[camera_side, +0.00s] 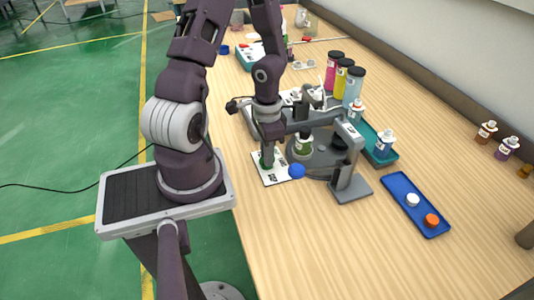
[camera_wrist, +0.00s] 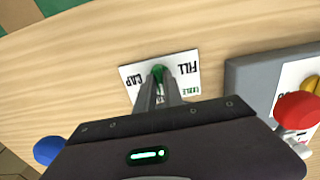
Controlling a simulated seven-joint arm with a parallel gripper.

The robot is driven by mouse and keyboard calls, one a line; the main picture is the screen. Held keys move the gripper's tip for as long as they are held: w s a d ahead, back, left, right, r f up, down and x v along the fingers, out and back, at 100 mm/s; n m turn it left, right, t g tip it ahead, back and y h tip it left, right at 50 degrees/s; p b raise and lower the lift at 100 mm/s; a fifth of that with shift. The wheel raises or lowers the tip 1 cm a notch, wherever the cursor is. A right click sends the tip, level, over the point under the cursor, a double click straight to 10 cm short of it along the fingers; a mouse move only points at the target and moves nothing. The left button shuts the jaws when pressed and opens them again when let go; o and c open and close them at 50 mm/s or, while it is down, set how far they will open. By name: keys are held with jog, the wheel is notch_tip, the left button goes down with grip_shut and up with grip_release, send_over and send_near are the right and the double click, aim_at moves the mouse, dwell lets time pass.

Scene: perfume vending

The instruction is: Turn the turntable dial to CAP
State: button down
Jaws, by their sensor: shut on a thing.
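The dial is a green knob (camera_side: 265,161) on a white label card (camera_side: 283,172) at the near edge of the table. In the wrist view the green knob (camera_wrist: 159,72) sits between the words CAP, at left, and FILL, at right, on the card (camera_wrist: 131,77); both words appear upside down. My gripper (camera_side: 267,152) points down over the card with its fingers shut on the knob. The fingers (camera_wrist: 159,86) hide most of the knob and part of the card's lettering, so I cannot tell which word the dial points to.
A grey turntable station (camera_side: 318,157) with a bottle (camera_side: 303,146) stands right of the card. Pink, yellow and blue bottles stand behind. A blue tray (camera_side: 409,190) holds a white and an orange cap.

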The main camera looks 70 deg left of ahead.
jog(key=m, duration=0.4)
jog(key=shift+m, duration=0.3)
jog(key=m, duration=0.4)
jog(key=shift+m, duration=0.3)
jog(key=m, duration=0.4)
jog(key=shift+m, duration=2.3)
jog(key=c, duration=1.5)
grip_release()
jog(key=shift+o, duration=0.2)
